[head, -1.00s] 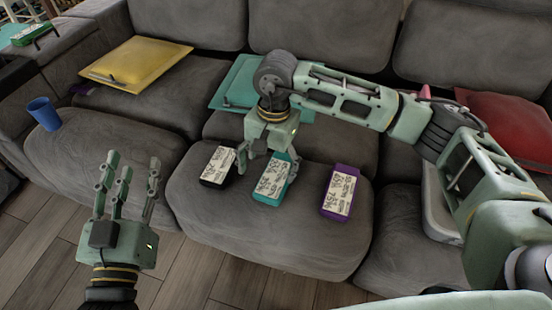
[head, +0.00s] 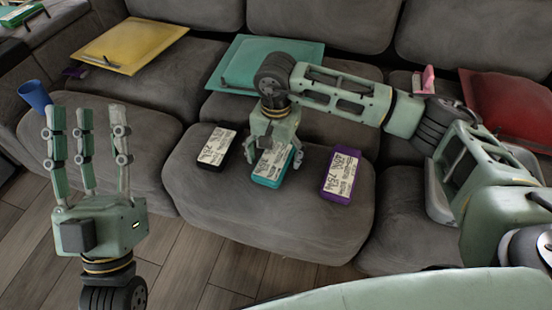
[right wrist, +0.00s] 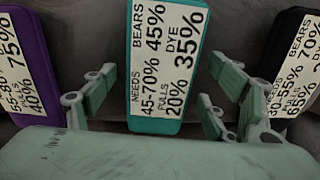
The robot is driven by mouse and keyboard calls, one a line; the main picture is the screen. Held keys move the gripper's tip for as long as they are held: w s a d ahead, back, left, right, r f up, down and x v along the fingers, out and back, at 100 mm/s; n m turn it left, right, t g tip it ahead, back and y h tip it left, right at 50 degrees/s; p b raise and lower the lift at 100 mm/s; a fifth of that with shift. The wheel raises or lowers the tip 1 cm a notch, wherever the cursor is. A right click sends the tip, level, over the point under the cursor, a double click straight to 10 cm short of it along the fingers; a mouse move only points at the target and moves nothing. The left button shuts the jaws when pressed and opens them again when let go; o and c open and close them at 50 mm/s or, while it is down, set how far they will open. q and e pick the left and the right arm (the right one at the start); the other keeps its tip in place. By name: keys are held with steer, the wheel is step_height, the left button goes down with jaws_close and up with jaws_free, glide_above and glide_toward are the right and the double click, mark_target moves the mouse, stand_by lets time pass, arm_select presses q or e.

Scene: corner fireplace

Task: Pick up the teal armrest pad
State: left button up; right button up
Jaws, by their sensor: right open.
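The teal armrest pad (head: 270,171) lies on the front grey sofa seat, between a black pad (head: 216,148) and a purple pad (head: 341,176). A white printed label covers much of its top. My right gripper (head: 275,150) is open over the pad's far part and hides some of it. In the right wrist view the teal pad (right wrist: 148,123) lies between the spread fingers (right wrist: 160,75), with gaps visible on both sides. Whether a finger touches it I cannot tell. My left gripper (head: 85,110) is raised at the left, empty, fingers pointing up and spread.
A yellow cushion (head: 130,46) and a teal cushion (head: 265,62) lie on the rear seats. A red cushion (head: 505,108) is at the right. A blue cup (head: 35,96) stands at the left. The purple and black pads flank the right gripper closely.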

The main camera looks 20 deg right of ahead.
steer(key=shift+c, duration=0.3)
steer(key=c, duration=1.2)
steer(key=shift+r, duration=0.1)
